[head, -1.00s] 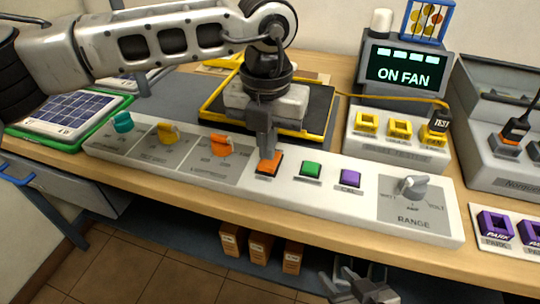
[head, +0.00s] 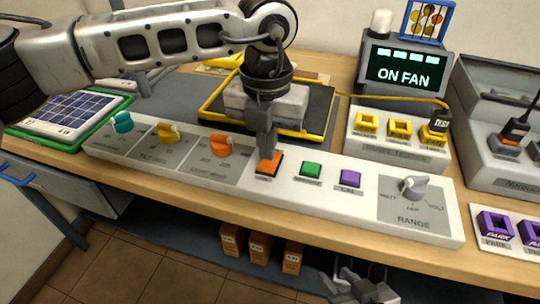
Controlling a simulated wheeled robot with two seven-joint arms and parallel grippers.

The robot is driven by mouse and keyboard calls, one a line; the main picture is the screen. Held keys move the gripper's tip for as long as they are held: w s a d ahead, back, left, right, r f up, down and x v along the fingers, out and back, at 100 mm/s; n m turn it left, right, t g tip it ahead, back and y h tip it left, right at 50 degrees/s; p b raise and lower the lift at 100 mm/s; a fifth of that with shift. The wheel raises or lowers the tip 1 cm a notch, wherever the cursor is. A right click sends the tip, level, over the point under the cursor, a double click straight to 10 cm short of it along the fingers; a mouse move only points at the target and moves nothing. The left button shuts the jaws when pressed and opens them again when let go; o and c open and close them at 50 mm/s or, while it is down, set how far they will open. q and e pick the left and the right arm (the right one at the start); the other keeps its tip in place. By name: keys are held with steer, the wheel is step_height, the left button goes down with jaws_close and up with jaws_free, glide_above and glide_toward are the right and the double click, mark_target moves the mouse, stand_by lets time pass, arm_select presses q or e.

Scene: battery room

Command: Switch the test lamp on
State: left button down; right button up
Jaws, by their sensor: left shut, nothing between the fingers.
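A long white control panel (head: 310,193) lies along the front of the bench. It carries a teal knob (head: 122,122), a yellow knob (head: 168,133), an orange knob (head: 221,146), an orange button (head: 269,163), a green button (head: 311,170), a purple button (head: 350,178) and a grey range knob (head: 414,187). Most panel labels are too small to read. My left gripper (head: 268,151) is shut and empty, pointing down with its tips at the orange button; I cannot tell whether they touch it. My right gripper (head: 362,290) is low at the bottom edge, partly cut off.
A display (head: 405,68) reads "ON FAN", with a pale cylindrical lamp (head: 381,23) behind it. A black, yellow-edged tray (head: 318,115) lies behind the panel. A solar panel (head: 65,115) lies at left.

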mark_target(267, 164)
stand_by(0.4)
arm_select(q)
steer(key=shift+f+b, duration=0.85)
steer(key=shift+f, duration=0.15)
steer(key=shift+r, duration=0.15)
steer(key=shift+r+p, duration=1.8)
steer(key=shift+r, duration=1.65)
